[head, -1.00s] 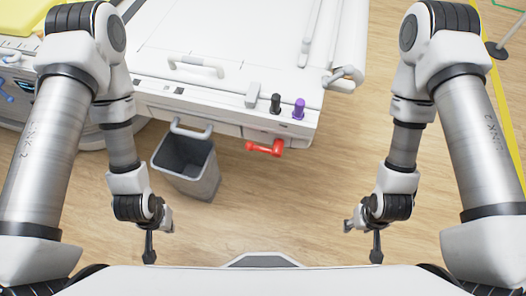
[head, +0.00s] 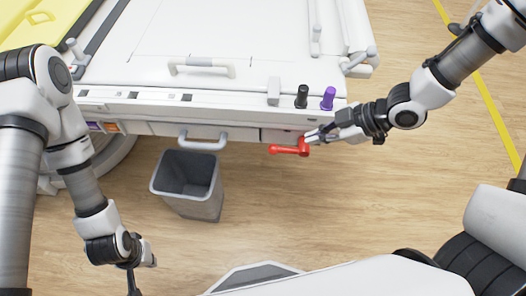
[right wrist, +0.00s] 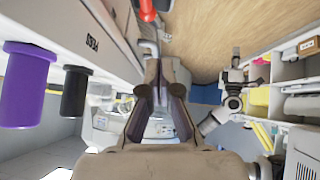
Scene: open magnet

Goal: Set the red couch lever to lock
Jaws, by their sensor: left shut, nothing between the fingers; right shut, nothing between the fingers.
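The red couch lever (head: 288,150) sticks out from the front of the white couch (head: 230,120), below its top edge; its handle points left in the head view. My right gripper (head: 312,138) is shut and empty, with its tips at the lever's right end; I cannot tell whether they touch it. In the right wrist view the red lever (right wrist: 147,9) is at the top edge, partly cut off, just beyond the fingertips of my right gripper (right wrist: 158,65). My left gripper (head: 132,285) is shut and empty at the lower left, far from the lever.
A black knob (head: 302,96) and a purple knob (head: 328,98) stand on the couch above the lever. A grey bin (head: 188,180) stands on the floor to the left, below a white handle (head: 203,141). The wooden floor right of the bin is clear.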

